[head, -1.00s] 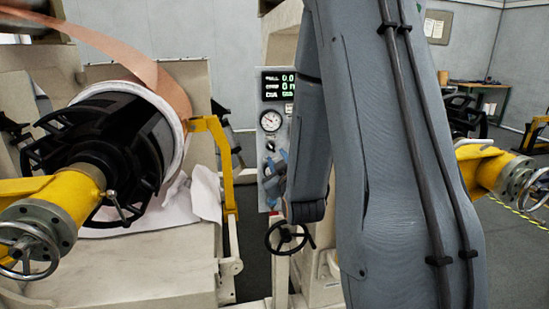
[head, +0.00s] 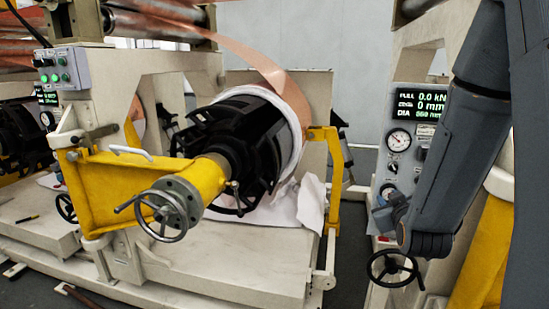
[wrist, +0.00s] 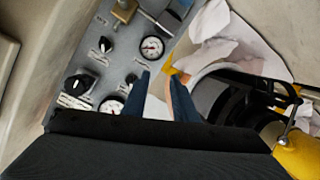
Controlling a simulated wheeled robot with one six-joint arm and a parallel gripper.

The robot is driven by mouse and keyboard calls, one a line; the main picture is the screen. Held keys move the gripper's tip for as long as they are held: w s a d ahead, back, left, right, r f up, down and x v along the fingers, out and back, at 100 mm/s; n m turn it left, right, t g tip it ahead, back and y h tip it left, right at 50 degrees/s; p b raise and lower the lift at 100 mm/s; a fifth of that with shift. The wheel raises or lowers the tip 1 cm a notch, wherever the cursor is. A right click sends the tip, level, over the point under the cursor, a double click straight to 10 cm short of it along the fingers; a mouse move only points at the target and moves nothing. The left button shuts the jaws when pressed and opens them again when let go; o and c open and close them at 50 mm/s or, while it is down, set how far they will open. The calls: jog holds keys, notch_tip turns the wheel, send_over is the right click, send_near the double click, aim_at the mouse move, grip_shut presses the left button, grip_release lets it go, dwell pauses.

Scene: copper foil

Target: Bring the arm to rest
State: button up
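My arm (head: 451,150) hangs down the right side of the head view, in front of the gauge panel's right part. Its bent lower joint is near a small black handwheel (head: 394,268). My gripper (wrist: 159,76) shows in the wrist view as two blue fingers with a gap between them. It is open, and nothing shows held between the fingers. The gauge panel (wrist: 122,62) lies left of and beyond the fingers. In the head view I cannot clearly make out the gripper; bluish shapes stand by the panel's lower left.
The copper foil roll (head: 296,92) sits on a black hub (head: 240,150) with a yellow support arm (head: 125,193) and large handwheel (head: 161,215). White sheet (head: 311,203) hangs beside it. The gauge panel (head: 409,170) is close to my arm. Dark floor shows between the machine frames.

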jog(key=s+a+f+g+y, duration=0.2)
jog(key=s+a+f+g, duration=0.2)
jog(key=a+f+g, duration=0.15)
jog(key=s+a+f+m+g, duration=0.1)
jog(key=s+a+g, duration=0.3)
jog(key=s, duration=0.6)
jog(key=s+a+f+m+g+y, duration=0.1)
jog(key=s+a+g, duration=0.4)
jog(key=s, duration=0.5)
jog(key=shift+s+a+f+y, duration=0.25)
jog(key=shift+f+y, duration=0.05)
jog(key=shift+f, duration=0.4)
jog(key=shift+s, duration=0.1)
